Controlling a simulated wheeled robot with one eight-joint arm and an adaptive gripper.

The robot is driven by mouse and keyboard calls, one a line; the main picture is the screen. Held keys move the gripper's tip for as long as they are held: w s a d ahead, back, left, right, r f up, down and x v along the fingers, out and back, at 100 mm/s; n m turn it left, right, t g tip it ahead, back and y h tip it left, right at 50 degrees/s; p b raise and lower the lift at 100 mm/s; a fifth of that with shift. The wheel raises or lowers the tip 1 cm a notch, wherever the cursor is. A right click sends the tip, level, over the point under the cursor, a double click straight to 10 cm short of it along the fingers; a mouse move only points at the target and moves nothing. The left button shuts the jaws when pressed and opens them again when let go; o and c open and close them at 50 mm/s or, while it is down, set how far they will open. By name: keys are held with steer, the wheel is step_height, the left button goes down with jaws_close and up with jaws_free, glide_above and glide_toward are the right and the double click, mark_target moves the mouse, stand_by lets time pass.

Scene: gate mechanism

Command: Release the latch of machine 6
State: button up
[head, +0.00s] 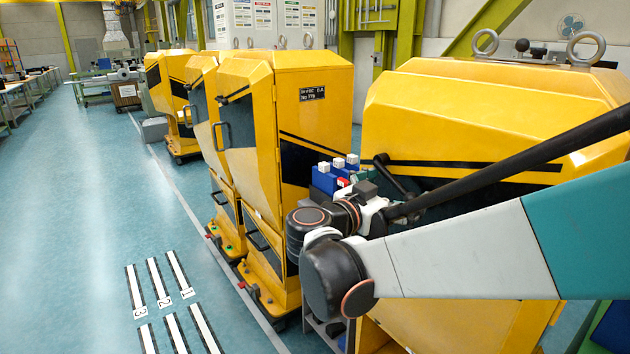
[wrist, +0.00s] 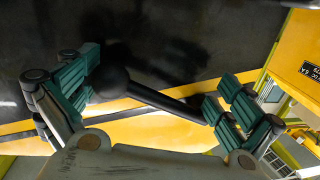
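My gripper (wrist: 165,100) is open in the wrist view, with teal ribbed pads on both fingers. A black lever with a round ball knob (wrist: 110,82) lies between the fingers. The knob is close beside the left finger; I cannot tell if they touch. The lever's rod (wrist: 165,103) runs down-right toward the right finger. Behind it is a dark panel with a yellow band. In the head view my gripper (head: 372,180) is by the front of the large near yellow machine (head: 480,105), beside a black lever (head: 395,173). My arm partly hides this area.
A yellow machine (head: 310,130) with a dark label plate stands close left of my gripper. More yellow machines (head: 170,90) stand behind it. Blue and white blocks (head: 325,177) are near my wrist. The blue floor (head: 80,200) at left is clear.

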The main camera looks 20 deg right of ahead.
steer(key=shift+n+t+h, duration=0.4)
steer(key=shift+t+h, duration=0.2)
steer(key=shift+t, duration=0.1)
steer(key=r, duration=0.2)
steer(key=a+r, duration=0.1)
steer(key=r, duration=0.1)
steer(key=s+r, duration=0.1)
steer(key=r, duration=0.2)
steer(key=shift+a+r, duration=0.1)
steer(key=shift+a, duration=0.3)
steer(key=shift+c, duration=0.2)
steer(key=shift+w+d, duration=0.15)
steer(key=shift+d, duration=0.1)
steer(key=f+y, duration=0.1)
steer(key=f, duration=0.1)
steer(key=s+f, duration=0.1)
steer(key=f, duration=0.1)
steer(key=f+g+y, duration=0.1)
steer(key=f, duration=0.1)
steer(key=shift+s+a+f+m+y, duration=0.15)
steer(key=shift+a+m+y, duration=0.05)
steer(key=shift+m+y, duration=0.1)
steer(key=shift+v, duration=1.15)
steer(key=shift+c, duration=0.6)
steer(key=s+f+v, duration=0.1)
steer(key=f+v, duration=0.2)
steer(key=v, duration=1.1)
steer(key=shift+p, duration=0.4)
